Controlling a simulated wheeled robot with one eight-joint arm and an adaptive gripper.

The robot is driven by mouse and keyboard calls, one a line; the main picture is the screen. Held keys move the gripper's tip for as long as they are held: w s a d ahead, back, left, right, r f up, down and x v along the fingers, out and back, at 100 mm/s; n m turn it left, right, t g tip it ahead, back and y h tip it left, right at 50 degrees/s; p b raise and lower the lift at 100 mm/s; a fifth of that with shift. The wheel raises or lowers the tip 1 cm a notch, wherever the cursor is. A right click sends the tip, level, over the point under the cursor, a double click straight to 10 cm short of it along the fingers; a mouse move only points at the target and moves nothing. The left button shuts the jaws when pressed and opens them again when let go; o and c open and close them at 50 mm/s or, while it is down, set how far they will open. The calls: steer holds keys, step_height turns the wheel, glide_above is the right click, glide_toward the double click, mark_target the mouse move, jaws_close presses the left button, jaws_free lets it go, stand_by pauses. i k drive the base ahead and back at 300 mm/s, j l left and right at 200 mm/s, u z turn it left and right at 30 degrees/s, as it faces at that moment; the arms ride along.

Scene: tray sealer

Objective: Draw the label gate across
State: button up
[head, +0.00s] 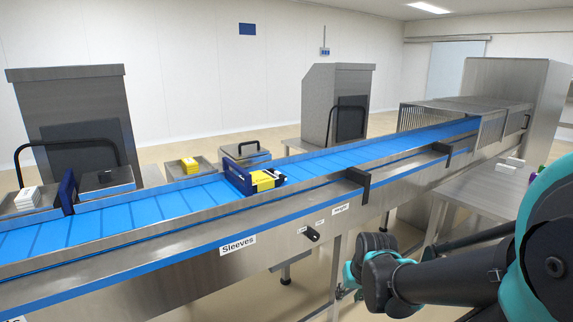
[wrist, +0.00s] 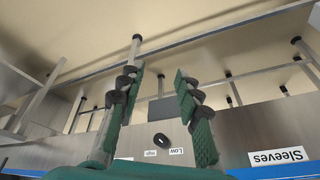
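No part carries a readable label-gate name, so I cannot tell for sure which one is the label gate. A dark blue upright panel (head: 67,191) stands at the far edge of the blue belt on the left. A blue and yellow block (head: 254,179) sits on the belt mid-way along. My gripper (head: 372,272) is low in front of the conveyor, right of the black knob (head: 312,234). In the wrist view my gripper (wrist: 158,82) has its two fingers apart with nothing held between them. The knob (wrist: 161,140) shows beyond them, beside the "Low" and "High" labels.
The conveyor's front wall (head: 190,262) carries a "Sleeves" label (head: 238,245) and black brackets (head: 358,181). A steel side table (head: 483,190) stands at right. White packs (head: 28,198) and yellow packs (head: 189,165) lie on stands behind the belt. Floor shows below the conveyor.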

mark_target(69, 190)
steer(key=u, duration=0.4)
steer(key=j+u, duration=0.15)
steer(key=u, duration=0.7)
steer(key=i+u, duration=0.1)
steer(key=u, duration=0.3)
